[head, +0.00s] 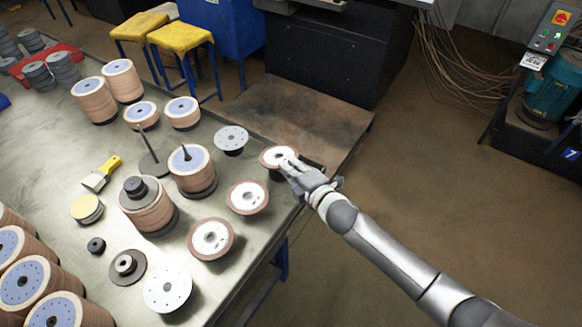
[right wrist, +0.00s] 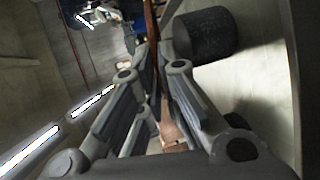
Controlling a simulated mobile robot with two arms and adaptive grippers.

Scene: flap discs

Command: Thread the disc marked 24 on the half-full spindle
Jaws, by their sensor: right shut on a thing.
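My right gripper (head: 291,166) is shut on the right edge of a disc with a brown rim and white face (head: 272,156), at the table's far right edge. In the right wrist view the disc shows edge-on as a thin brown strip (right wrist: 152,22) between the fingers. Its number cannot be read. The half-full spindle (head: 193,170) holds a stack of brown discs, with a dark rod sticking up. Two similar brown-rimmed discs lie nearer, one (head: 246,197) in the middle and one (head: 211,239) further forward; their marks are unreadable. My left gripper is not in view.
An almost bare spindle (head: 152,162) and a stack capped by a dark nut (head: 148,208) flank the half-full spindle. A grey disc (head: 231,138) and a white holed disc (head: 168,289) lie near. A scraper (head: 101,174) and several disc stacks are to the left.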

